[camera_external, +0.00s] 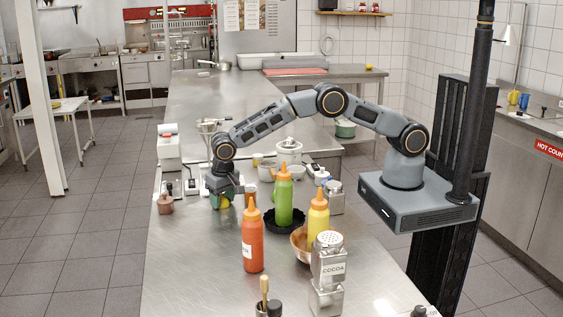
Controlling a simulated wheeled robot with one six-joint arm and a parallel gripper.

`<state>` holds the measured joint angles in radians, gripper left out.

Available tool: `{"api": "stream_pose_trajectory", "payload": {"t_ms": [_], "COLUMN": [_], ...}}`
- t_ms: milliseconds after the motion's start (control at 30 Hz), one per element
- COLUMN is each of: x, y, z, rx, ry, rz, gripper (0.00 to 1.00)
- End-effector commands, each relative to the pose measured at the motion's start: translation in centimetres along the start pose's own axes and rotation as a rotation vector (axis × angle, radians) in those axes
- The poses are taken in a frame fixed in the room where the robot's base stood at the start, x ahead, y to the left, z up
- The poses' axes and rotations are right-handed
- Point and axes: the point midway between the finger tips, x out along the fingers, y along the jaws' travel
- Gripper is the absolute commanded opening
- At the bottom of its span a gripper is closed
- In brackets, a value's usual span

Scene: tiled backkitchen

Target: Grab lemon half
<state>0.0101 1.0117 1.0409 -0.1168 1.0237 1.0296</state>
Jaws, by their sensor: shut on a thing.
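My gripper (224,199) is low over the left part of the steel counter (185,243), at the end of the arm that reaches across from the right. It points down and is shut on a small yellow thing, which looks like the lemon half (225,203). Only a little yellow shows between the fingers, and the rest is hidden. I cannot tell whether the lemon half touches the counter.
An orange bottle (253,240), a green bottle (284,198) and a yellow bottle (318,218) stand in front and to the right. A cocoa shaker (328,272) stands nearer the camera. The front-left counter is clear.

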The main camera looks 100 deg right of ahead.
Motion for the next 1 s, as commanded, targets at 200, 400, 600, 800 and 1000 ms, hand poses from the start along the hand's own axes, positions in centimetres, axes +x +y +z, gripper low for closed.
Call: {"api": "stream_pose_trajectory", "payload": {"t_ms": [200, 400, 600, 800, 1000], "x": [0.0, -0.1, -1.4, -4.3, -8.1], "y": [0.0, 0.0, -0.1, 0.8, 3.3], "z": [0.0, 0.0, -0.2, 0.1, 1.4], "rx": [0.000, 0.000, 0.000, 0.001, 0.001], "ry": [0.000, 0.001, 0.002, 0.002, 0.003], "rz": [0.000, -0.001, -0.002, -0.003, -0.005], "gripper": [0.25, 0.25, 0.25, 0.25, 0.25]}}
